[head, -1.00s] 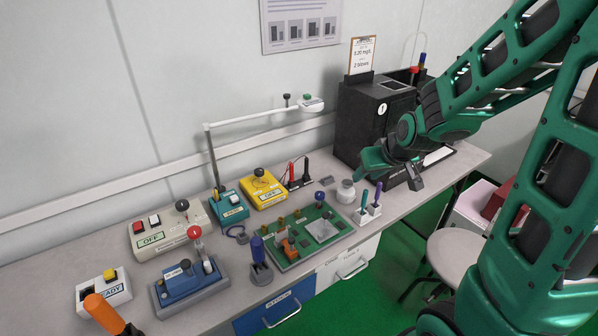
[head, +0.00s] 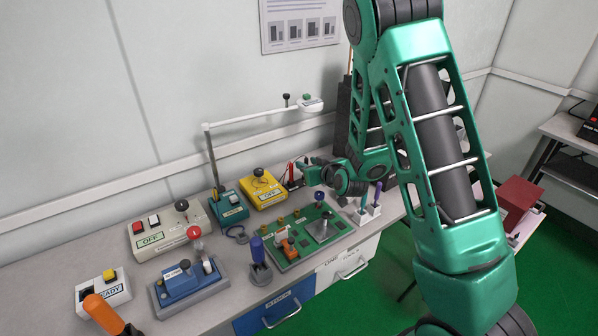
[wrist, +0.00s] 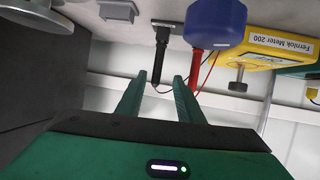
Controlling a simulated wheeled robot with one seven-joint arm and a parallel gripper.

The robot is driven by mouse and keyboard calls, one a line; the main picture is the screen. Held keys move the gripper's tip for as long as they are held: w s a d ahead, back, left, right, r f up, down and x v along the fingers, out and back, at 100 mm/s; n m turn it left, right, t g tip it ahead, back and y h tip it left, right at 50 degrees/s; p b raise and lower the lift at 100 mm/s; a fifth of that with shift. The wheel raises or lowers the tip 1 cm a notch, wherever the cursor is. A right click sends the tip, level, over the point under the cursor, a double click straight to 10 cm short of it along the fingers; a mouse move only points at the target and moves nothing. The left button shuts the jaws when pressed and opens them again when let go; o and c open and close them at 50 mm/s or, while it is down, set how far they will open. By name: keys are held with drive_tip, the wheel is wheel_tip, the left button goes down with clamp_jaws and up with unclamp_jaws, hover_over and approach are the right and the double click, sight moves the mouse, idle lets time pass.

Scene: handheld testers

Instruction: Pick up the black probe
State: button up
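The black probe (wrist: 161,50) stands in a dark holder beside the red probe (wrist: 196,65), in the wrist view. My gripper (wrist: 160,82) is open, with its two green fingers apart and pointing toward the black probe. The black probe shows between the fingertips, and nothing is held. Whether the fingers are level with it in depth is unclear. In the head view my gripper (head: 306,168) is over the back of the bench and mostly covers the black probe. The red probe (head: 291,173) shows just left of it.
The yellow meter (head: 263,190) stands left of the probes. A blue knob (wrist: 214,20) is near the red probe in the wrist view. The green circuit board (head: 285,262) lies in front. A white lamp arm (head: 260,116) spans above the meter. My arm hides most of the black box.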

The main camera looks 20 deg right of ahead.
sight(305, 161)
drive_tip(key=shift+d+x, duration=0.1)
drive_tip(key=shift+x, duration=1.65)
drive_tip(key=shift+d+x, duration=0.15)
drive_tip(key=shift+x, duration=1.6)
drive_tip(key=shift+r, duration=0.15)
clamp_jaws()
